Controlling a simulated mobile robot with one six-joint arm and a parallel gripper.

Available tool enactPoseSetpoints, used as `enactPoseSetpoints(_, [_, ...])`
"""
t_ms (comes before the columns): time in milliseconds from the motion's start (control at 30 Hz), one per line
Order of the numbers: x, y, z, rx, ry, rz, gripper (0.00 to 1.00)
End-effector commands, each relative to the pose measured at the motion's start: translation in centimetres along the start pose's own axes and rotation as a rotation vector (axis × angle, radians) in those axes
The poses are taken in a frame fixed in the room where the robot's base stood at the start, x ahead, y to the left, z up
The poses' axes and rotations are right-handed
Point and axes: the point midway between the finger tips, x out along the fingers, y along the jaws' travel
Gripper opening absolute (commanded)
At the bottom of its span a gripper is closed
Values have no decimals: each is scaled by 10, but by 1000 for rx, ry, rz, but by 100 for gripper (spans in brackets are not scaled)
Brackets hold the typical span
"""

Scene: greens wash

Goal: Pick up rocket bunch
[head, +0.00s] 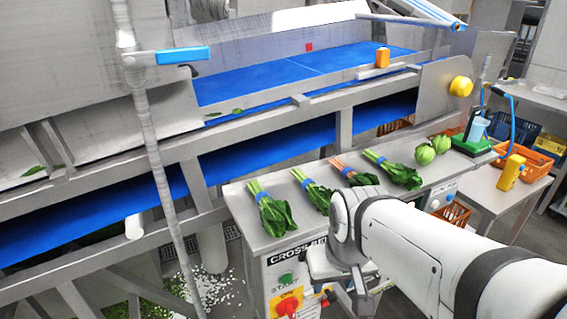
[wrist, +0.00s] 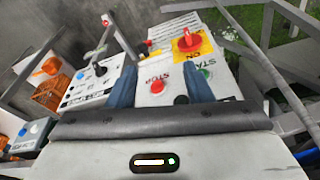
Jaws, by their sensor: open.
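Several leafy green bunches with blue bands lie in a row on a steel counter (head: 245,225). The leftmost bunch (head: 275,214) has pale green stems; beside it lies another green-stemmed bunch (head: 314,191). A third bunch (head: 358,177) has pinkish stems and is partly near my arm. The rightmost bunch (head: 395,171) has green stems. I cannot tell which is the rocket. My gripper (head: 352,297) is low in front of the counter, apart from the bunches. In the wrist view its blue fingers (wrist: 160,85) are spread and empty, facing the control panel.
Two round green heads (head: 433,150) and a green scale-like device (head: 472,143) stand at the counter's right. The front panel carries a red knob on yellow (head: 287,306). A blue conveyor (head: 290,72) runs behind. Orange crates (head: 525,162) are at right. A vertical pipe (head: 150,130) stands left.

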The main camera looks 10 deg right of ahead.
Motion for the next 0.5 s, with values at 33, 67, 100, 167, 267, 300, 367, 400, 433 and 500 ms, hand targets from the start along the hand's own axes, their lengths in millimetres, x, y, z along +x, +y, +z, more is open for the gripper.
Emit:
enactPoseSetpoints(33, [-12, 0, -10, -6, 3, -4, 50])
enactPoseSetpoints(67, [-19, 0, -17, -14, 6, -9, 53])
enactPoseSetpoints(100, [-30, 3, -28, -22, 11, -14, 55])
enactPoseSetpoints(167, [-48, 6, -49, -42, 20, -24, 55])
enactPoseSetpoints(267, [-74, 7, -84, -87, 39, -43, 55])
enactPoseSetpoints(300, [-83, 8, -97, -104, 47, -50, 55])
enactPoseSetpoints(367, [-94, 8, -114, -127, 58, -59, 55])
enactPoseSetpoints(400, [-89, 10, -127, -148, 72, -65, 55])
enactPoseSetpoints(433, [-88, 11, -138, -166, 84, -70, 55])
enactPoseSetpoints(500, [-90, 13, -161, -202, 110, -78, 55])
